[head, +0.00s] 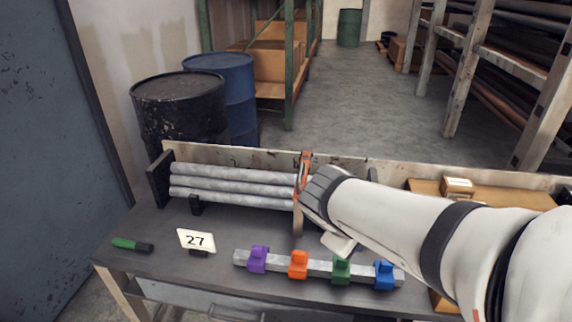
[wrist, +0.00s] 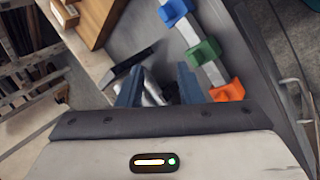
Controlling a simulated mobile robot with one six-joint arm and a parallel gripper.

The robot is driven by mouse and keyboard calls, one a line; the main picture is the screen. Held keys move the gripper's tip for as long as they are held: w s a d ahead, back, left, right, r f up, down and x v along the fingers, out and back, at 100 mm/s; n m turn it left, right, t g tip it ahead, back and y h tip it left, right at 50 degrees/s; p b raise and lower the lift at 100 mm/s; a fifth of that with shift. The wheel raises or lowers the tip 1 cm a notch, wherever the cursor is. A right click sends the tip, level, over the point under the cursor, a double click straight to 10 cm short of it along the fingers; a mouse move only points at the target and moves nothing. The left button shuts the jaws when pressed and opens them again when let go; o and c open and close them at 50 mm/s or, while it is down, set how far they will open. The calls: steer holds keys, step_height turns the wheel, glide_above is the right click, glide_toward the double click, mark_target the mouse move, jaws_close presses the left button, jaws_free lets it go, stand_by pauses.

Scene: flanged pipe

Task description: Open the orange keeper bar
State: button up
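The orange keeper bar (head: 304,162) stands upright at the right part of the pipe rack in the head view, and my arm hides its lower part. Three grey pipes (head: 232,185) lie stacked in the rack, left of the bar. My gripper (head: 308,196) is at the bar, but the head view does not show whether it touches. In the wrist view, my gripper's two dark fingers (wrist: 158,88) are spread apart. Grey metal shows between them, and I cannot make out the keeper bar there.
A metal rail with purple (head: 258,259), orange (head: 298,265), green (head: 341,270) and blue (head: 384,275) clips lies along the bench front. A card marked 27 (head: 196,240) and a green-handled tool (head: 131,245) are at left. A cardboard box (head: 457,187) is at right.

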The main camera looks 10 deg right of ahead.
steer(key=w+d+f+n+t+h+b, duration=0.1)
steer(key=w+f+n+t+h+b, duration=0.15)
steer(key=w+n+b, duration=0.2)
steer(key=n+t+y+b, duration=0.3)
steer(key=n+t+b, duration=0.75)
steer(key=n, duration=0.35)
glide_toward(300, 179)
steer(key=x, duration=0.5)
steer(key=shift+w+f, duration=0.1)
steer(key=shift+f, duration=0.2)
steer(key=x, duration=0.7)
steer(key=shift+w+b, duration=0.3)
steer(key=shift+b, duration=0.05)
steer(key=shift+c, duration=0.2)
steer(key=shift+r, duration=0.1)
jaws_close()
